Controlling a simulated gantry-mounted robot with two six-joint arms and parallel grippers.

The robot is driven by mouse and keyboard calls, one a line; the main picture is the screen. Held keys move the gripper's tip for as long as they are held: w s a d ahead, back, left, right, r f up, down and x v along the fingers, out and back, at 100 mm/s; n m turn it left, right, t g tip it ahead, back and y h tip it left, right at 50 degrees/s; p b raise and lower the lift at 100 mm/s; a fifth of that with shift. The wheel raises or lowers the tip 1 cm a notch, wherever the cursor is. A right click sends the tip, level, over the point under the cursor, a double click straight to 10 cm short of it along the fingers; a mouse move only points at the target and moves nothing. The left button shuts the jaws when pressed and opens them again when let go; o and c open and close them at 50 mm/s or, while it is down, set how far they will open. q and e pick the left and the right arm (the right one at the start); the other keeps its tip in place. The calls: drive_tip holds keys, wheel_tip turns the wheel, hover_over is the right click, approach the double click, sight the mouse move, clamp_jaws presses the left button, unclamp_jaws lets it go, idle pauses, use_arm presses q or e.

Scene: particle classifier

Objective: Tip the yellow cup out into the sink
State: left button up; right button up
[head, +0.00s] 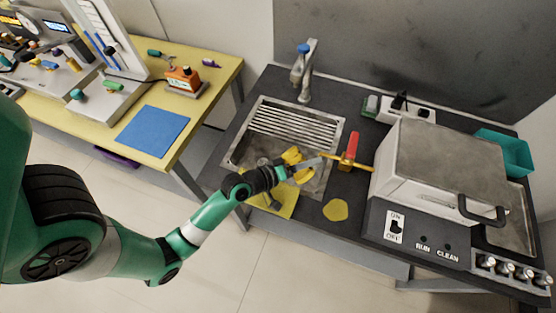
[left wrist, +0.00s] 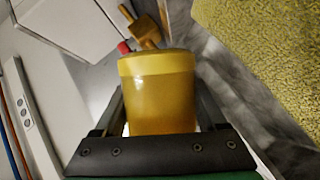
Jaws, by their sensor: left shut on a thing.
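My left gripper (head: 297,166) is shut on the yellow cup and holds it over the sink (head: 323,176). The cup (head: 292,155) is small and partly hidden by the gripper in the head view. In the left wrist view the cup (left wrist: 157,95) stands between the two fingers, with a lighter band near its far end. I cannot see into it, nor tell how far it is tilted or whether it holds anything. My right gripper is in neither view.
A slatted rack (head: 292,124) covers the back of the sink, below a faucet (head: 303,72). A red-and-yellow tool (head: 350,147) lies right of the sink, near a grey-white machine (head: 435,165). A yellow mat (head: 283,206) and yellow piece (head: 336,210) lie along the front.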

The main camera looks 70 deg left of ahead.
use_arm(q)
drive_tip(key=shift+f+n+t+h+b, duration=0.45)
drive_tip(key=shift+n+b, duration=0.55)
drive_tip(key=shift+b, duration=1.15)
drive_tip(key=shift+s+a+r+n+t, duration=0.3)
drive_tip(key=shift+a+r+n+t, duration=0.05)
drive_tip(key=shift+a+r+n, duration=0.25)
idle(0.8)
drive_tip(key=shift+s+a+r+n+t+h+b, duration=0.1)
drive_tip(key=shift+a+r+n+t+h+b, duration=0.15)
drive_tip(key=shift+r+n, duration=0.3)
drive_tip(key=shift+a+r+n+t+h+b, duration=0.1)
drive_tip(key=shift+r+n+t, duration=0.25)
drive_tip(key=shift+n, duration=0.3)
idle(1.2)
drive_tip(key=shift+s+a+r+n+t, duration=0.1)
drive_tip(key=shift+a+r+n+t, duration=0.15)
drive_tip(key=shift+n, duration=0.35)
drive_tip(key=shift+s+a+r+n+t, duration=0.1)
drive_tip(key=shift+r+n+t, duration=0.2)
drive_tip(key=shift+n, duration=0.3)
idle(0.9)
